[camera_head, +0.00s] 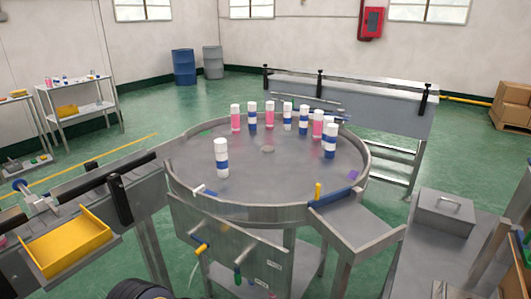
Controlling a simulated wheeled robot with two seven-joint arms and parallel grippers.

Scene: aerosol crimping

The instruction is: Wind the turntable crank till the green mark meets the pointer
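The round grey metal turntable (270,215) stands in the middle, with a raised rim around its top. A yellow-tipped handle (201,249) on its front panel (235,252) looks like the crank. A small upright yellow peg (318,190) stands at the front right rim and may be the pointer. A purple patch (352,175) lies on the plate near the right rim. Small green parts (238,276) show low on the front panel. Neither of my grippers is in view.
Several white-capped cans with blue or pink bodies (269,115) stand towards the back of the plate; one blue-banded can (221,160) stands apart at left. A conveyor with a yellow tray (66,243) is at left. A grey chute (365,222) and lidded box (445,210) are at right.

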